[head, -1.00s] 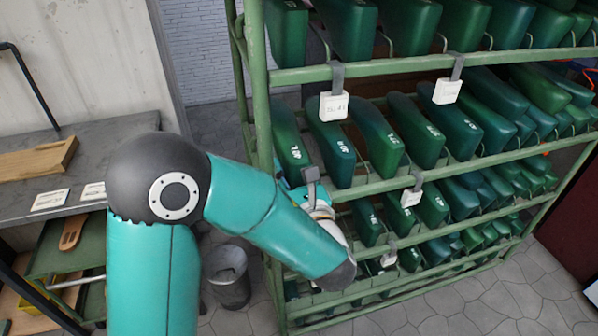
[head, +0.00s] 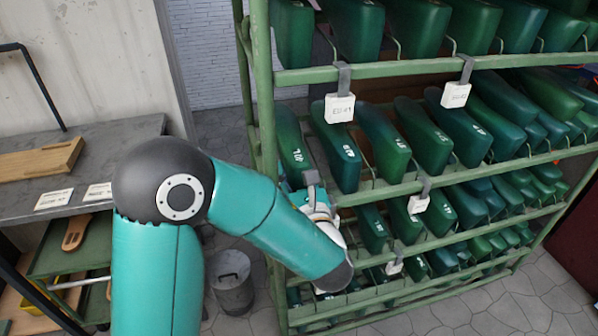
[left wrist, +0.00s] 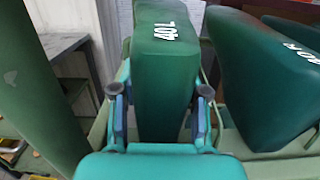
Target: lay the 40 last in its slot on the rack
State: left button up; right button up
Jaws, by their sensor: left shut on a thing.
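The dark green last marked 40 L (left wrist: 166,62) stands upright between the fingers of my left gripper (left wrist: 160,95), which is shut on its sides. In the head view the same last (head: 291,135) is at the left end of the rack's middle row, beside the post. My left gripper (head: 312,184) is at its near end, partly hidden by my arm. The green rack (head: 262,85) holds this row. I cannot tell whether the last's underside touches the slot. My right gripper is out of view.
Another green last (left wrist: 262,85) stands close on the right, its label partly readable. The rack post (left wrist: 35,85) is close on the left. A white EU 41 tag (head: 340,107) hangs from the rail above. A bin (head: 232,283) and a workbench (head: 110,145) are left of the rack.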

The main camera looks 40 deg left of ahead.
pick_arm(q)
jog(key=shift+a+f, duration=0.15)
jog(key=o, duration=1.2)
jog(key=shift+f, duration=0.1)
